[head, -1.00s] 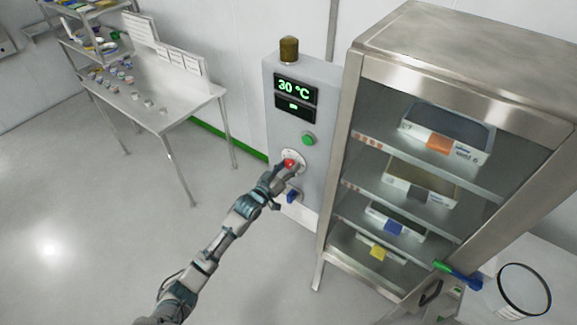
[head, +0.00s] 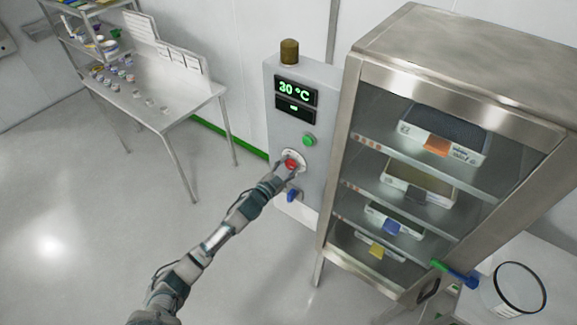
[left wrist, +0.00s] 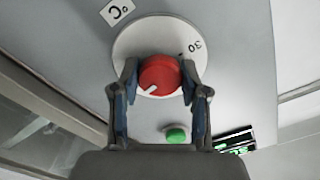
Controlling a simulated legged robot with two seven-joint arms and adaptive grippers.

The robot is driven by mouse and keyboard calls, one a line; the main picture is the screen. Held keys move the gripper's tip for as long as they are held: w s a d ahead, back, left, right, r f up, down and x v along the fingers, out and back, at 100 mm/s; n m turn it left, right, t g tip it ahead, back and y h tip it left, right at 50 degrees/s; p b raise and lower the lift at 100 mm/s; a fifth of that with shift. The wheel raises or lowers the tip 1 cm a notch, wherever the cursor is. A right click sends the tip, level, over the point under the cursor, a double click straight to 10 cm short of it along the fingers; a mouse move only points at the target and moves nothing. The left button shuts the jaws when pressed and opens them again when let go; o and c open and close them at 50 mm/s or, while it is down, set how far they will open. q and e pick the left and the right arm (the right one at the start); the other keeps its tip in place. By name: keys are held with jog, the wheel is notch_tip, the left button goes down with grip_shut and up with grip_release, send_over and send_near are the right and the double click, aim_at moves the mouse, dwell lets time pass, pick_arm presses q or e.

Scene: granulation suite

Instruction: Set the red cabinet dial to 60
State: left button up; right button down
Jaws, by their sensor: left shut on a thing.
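The red dial (head: 290,164) sits on a pale round plate on the front of the grey control cabinet (head: 312,185). Its display (head: 296,90) reads 30 °C. My left gripper (head: 282,172) is at the dial, with its arm coming in from the lower left. In the left wrist view, the two fingers (left wrist: 157,92) stand on either side of the red dial (left wrist: 160,75) and are shut on it. My right gripper is not in view.
A green button (head: 309,140) is above the dial and a blue handle (head: 292,196) below it. A glass-fronted steel cabinet (head: 350,150) with trays stands close on the right. A steel table (head: 150,115) stands at the left. Floor between is clear.

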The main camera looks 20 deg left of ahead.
pick_arm(q)
jog(key=shift+f+m, duration=0.5)
jog(key=shift+m, duration=0.3)
jog(key=o, duration=1.1)
jog(key=shift+o, duration=0.2)
jog(key=shift+r, duration=0.15)
jog(key=shift+a, duration=0.1)
jog(key=shift+r, duration=0.1)
jog(key=v, duration=1.2)
